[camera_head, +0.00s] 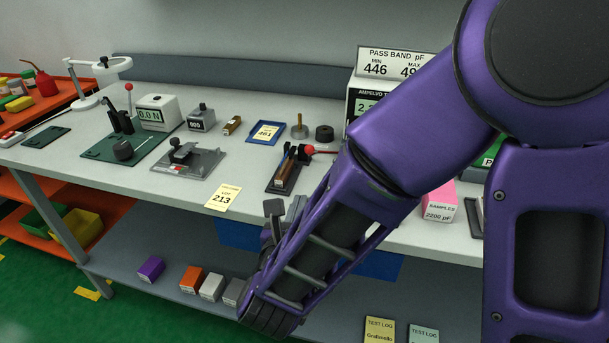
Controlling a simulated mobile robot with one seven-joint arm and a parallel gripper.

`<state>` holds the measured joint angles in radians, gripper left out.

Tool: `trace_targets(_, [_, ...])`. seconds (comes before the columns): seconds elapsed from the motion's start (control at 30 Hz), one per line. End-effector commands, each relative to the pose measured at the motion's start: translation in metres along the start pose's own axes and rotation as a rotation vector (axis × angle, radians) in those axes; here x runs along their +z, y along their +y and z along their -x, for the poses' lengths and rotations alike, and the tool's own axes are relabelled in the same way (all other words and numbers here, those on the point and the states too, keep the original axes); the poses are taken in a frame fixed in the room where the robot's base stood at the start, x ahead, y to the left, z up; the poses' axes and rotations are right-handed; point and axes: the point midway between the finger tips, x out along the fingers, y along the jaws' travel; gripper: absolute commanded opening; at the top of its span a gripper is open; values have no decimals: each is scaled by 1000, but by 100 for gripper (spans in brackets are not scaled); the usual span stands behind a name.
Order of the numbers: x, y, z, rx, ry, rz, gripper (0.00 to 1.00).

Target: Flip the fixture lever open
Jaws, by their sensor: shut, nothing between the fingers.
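A fixture (284,176) with a dark base stands near the front edge of the bench, with a brown part in it. Its lever with a red ball knob (308,150) lies low and points right, close beside my arm. My gripper (275,208) is at the bench's front edge, just below and in front of the fixture, with dark fingers pointing up. It is shut and empty, apart from the lever. Its lower part is hidden behind my arm's purple links.
Left on the bench (75,160) are a grey fixture plate (205,163) and a force gauge (157,113) beside a second red-knobbed lever (128,87). A blue tray (266,132) lies behind the fixture. A pink samples box (441,201) stands right. The lower shelf holds small boxes.

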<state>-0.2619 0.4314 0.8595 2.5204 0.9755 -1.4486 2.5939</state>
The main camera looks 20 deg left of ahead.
Motion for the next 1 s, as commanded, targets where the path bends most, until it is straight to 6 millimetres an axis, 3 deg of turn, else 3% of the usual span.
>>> trace_targets(0.17, [-1,-2,-25,-5,3,-2,0])
trace_targets(0.53, [2,-1,-102,-3,-1,-1,0])
trace_targets(0.7, [21,-1,-117,-2,-2,-1,0])
trace_targets(1.0, [29,-1,-125,-1,0,1,0])
